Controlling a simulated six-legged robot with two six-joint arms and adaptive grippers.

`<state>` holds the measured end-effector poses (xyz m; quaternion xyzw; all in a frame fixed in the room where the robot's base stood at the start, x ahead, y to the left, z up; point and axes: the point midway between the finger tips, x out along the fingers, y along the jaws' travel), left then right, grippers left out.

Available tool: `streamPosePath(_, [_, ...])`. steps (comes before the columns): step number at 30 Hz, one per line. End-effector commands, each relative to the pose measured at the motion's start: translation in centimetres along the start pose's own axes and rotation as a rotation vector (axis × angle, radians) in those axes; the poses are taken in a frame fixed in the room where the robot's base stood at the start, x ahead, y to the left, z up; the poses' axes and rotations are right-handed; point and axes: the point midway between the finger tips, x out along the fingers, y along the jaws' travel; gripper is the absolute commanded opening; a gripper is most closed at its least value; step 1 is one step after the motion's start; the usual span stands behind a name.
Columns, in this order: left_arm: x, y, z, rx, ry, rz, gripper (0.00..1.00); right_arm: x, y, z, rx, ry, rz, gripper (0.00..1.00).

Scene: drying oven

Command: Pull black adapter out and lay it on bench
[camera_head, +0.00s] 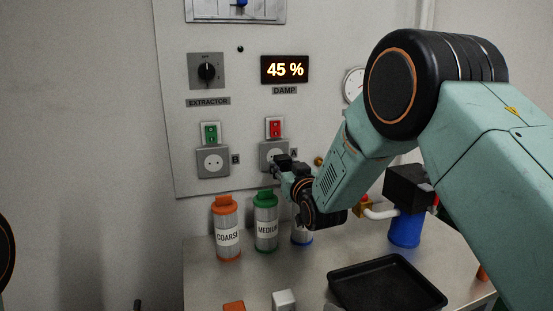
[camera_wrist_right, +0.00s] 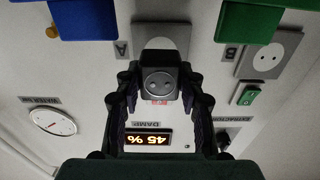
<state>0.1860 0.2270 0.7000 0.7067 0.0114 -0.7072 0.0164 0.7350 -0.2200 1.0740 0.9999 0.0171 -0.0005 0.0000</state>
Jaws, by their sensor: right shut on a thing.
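The black adapter (camera_wrist_right: 160,84) shows its round two-hole face in the right wrist view, between the fingers of my right gripper (camera_wrist_right: 160,95). The gripper is shut on it. In the head view my right gripper (camera_head: 281,168) is in front of socket A (camera_head: 267,153) on the wall panel and partly covers it. The plate of socket A also shows behind the adapter in the right wrist view (camera_wrist_right: 165,32). I cannot tell whether the adapter is still seated in the socket. The grey bench (camera_head: 205,275) is below.
Orange-lidded COARSE (camera_head: 228,238) and green-lidded MEDIUM (camera_head: 266,230) canisters stand below the socket, with a blue-based canister (camera_head: 302,238) beside them. A black tray (camera_head: 345,294) lies at the front right. Socket B (camera_head: 212,161) is left of socket A. Small orange and white blocks sit near the front.

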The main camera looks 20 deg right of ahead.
Motion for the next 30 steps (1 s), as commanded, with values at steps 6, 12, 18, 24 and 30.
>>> streamPosePath(6, [-0.2, 0.0, 0.0, 0.000, 0.000, 0.000, 0.40, -0.8, 0.0, -0.1, 0.000, 0.001, 0.000, 0.00])
streamPosePath(12, [-0.4, 0.0, 0.0, 0.000, 0.000, 0.000, 0.40, -1.4, 0.0, -0.1, 0.000, 0.001, 0.000, 0.00])
streamPosePath(18, [-0.4, 0.0, 0.0, 0.000, 0.000, 0.000, 0.40, -1.6, 0.0, -0.1, 0.000, 0.002, 0.000, 0.00])
streamPosePath(24, [-0.4, 0.0, 0.0, 0.000, 0.000, 0.000, 0.40, -1.6, 0.0, -0.1, 0.000, 0.001, 0.000, 0.00])
streamPosePath(30, [-0.4, 0.0, 0.0, 0.000, 0.000, 0.000, 0.40, -1.9, -0.1, 0.1, 0.000, 0.001, 0.000, 0.00])
